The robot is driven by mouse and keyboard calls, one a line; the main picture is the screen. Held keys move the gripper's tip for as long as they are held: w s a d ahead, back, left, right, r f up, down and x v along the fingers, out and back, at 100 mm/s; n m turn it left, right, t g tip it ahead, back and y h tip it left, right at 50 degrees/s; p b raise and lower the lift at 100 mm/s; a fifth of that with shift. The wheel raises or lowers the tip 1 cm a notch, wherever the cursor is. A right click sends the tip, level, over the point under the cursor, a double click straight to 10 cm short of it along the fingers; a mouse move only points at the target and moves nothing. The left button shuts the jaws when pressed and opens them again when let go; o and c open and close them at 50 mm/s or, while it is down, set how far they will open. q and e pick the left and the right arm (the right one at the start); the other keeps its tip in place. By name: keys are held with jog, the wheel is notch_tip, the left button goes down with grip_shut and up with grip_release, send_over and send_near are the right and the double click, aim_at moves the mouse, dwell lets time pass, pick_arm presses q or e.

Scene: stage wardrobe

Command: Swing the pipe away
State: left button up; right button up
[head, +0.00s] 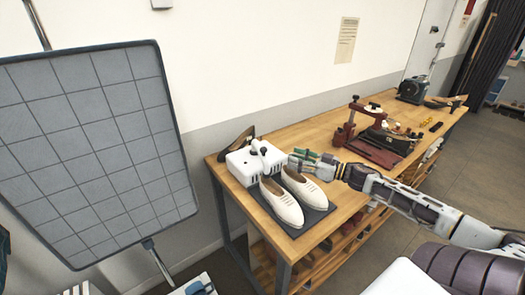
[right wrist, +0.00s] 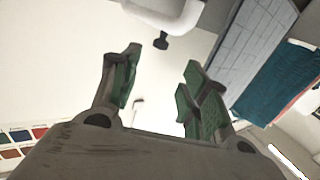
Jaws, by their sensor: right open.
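A white box-shaped unit (head: 246,163) stands at the near left end of the workbench, with a small white pipe (head: 257,149) with dark parts on top. In the right wrist view a curved white pipe (right wrist: 178,17) with a dark end piece crosses the top, beyond my fingertips. My right gripper (head: 298,157) is open, with green pads, just right of the unit and above the heels of two white shoes (head: 283,203). In the right wrist view its fingers (right wrist: 158,88) are apart with nothing between them. My left gripper is out of view.
The shoes lie on a dark mat (head: 318,216) on the wooden workbench (head: 225,179). A dark red press-like device (head: 372,150) stands farther along it, with a dark machine (head: 412,90) at the far end. A large gridded board (head: 95,150) stands at left.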

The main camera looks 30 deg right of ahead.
aim_at(264, 148)
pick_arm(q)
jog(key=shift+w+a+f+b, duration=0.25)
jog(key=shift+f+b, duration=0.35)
pick_arm(e)
jog(key=shift+x, duration=6.9)
grip_shut()
